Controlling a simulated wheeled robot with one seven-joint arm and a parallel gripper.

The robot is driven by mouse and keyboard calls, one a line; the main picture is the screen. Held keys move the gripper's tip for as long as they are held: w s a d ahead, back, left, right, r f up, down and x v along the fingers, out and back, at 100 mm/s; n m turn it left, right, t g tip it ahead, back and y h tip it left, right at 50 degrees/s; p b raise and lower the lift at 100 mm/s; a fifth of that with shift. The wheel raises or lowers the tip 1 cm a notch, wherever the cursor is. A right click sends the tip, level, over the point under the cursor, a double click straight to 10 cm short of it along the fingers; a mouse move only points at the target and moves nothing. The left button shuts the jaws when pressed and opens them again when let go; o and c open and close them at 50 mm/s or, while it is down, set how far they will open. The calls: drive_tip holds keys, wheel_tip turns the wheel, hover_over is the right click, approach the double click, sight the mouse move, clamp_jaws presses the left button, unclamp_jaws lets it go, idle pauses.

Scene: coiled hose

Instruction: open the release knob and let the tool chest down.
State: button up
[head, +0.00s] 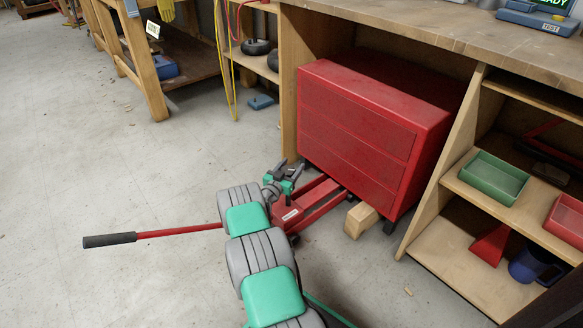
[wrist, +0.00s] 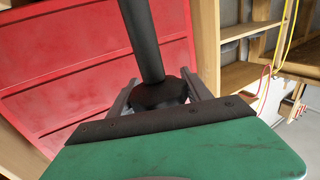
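The red tool chest (head: 360,130) stands raised under the workbench on a red floor jack (head: 312,203). The jack's red handle (head: 180,231) with its dark grip reaches out to the left. My gripper (head: 288,168) is at the jack's near end, with its grey fingers apart. In the wrist view, a dark round knob (wrist: 160,94) lies between the two fingers of my gripper (wrist: 160,78), and a dark rod runs up from it. The fingers look open around it, and I see no clear grip. The chest's drawer front (wrist: 75,60) fills the left behind.
A wooden block (head: 361,219) lies by the chest's lower edge. The workbench (head: 440,35) overhangs the chest. Shelves at right hold a green tray (head: 487,178) and a red bin (head: 566,220). A yellow cable (head: 226,70) hangs at left.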

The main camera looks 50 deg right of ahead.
drive_tip(key=c, duration=0.9)
drive_tip(key=n+t+p, duration=0.1)
drive_tip(key=t, duration=0.1)
drive_tip(key=n+t+y+p, duration=0.1)
drive_tip(key=n+t, duration=0.1)
drive_tip(key=shift+w+a, duration=0.1)
drive_tip(key=shift+w, duration=0.25)
drive_tip(key=o, duration=1.3)
drive_tip(key=shift+o, duration=0.2)
drive_tip(key=p+v, duration=0.3)
drive_tip(key=v, duration=0.4)
drive_tip(key=shift+s+a, duration=0.25)
drive_tip(key=shift+a, duration=0.1)
drive_tip(key=shift+r, duration=0.1)
